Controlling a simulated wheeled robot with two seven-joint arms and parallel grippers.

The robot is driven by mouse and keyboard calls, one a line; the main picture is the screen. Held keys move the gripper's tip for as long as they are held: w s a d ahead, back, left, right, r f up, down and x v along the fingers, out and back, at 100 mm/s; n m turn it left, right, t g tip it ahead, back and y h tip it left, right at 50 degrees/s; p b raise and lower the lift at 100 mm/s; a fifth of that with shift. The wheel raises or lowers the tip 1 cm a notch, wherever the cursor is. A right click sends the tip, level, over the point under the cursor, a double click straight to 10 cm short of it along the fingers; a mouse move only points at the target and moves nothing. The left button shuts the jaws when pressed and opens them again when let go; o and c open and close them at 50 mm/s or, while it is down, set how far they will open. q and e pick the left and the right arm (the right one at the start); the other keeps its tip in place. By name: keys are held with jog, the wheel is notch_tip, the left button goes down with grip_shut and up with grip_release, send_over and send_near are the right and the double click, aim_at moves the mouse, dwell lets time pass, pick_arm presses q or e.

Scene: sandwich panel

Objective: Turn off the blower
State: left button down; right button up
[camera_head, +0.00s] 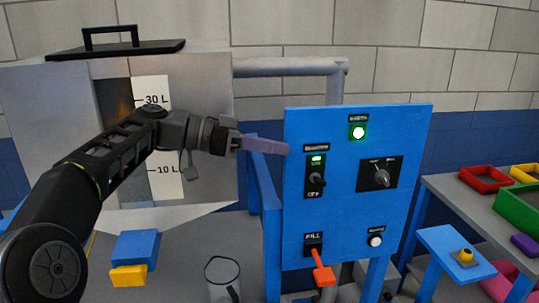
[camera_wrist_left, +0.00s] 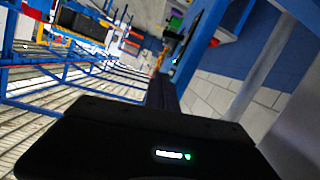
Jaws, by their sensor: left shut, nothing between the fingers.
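The blue control panel (camera_head: 345,222) stands right of the middle in the head view. On its left side is a black toggle switch (camera_head: 316,178) with a lit green lamp (camera_head: 316,159) above it and "OFF" printed below. The label above is too small to read surely; the lever's exact position is hard to tell. My left gripper (camera_head: 272,146) is shut and empty. Its fingertips are at the panel's left edge, left of and a little above the switch; I cannot tell whether they touch. The fingers also show in the left wrist view (camera_wrist_left: 163,93). My right gripper is out of view.
A grey tank (camera_head: 215,95) stands left. A table with coloured trays (camera_head: 485,180) is right.

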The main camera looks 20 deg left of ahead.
aim_at(309, 165)
pick_arm(q)
jog(key=p+x, duration=0.1)
jog(key=x, duration=0.2)
jog(key=p+x, duration=0.1)
jog(key=x, duration=0.3)
jog(key=shift+w+d+r, duration=0.1)
jog(key=shift+d+r, duration=0.05)
jog(key=shift+d, duration=0.1)
notch_tip(309, 165, down, 3)
jog(key=shift+d+r+p, duration=0.1)
jog(key=shift+p, duration=0.25)
jog(key=shift+s+f, duration=0.3)
jog(key=shift+f, duration=0.45)
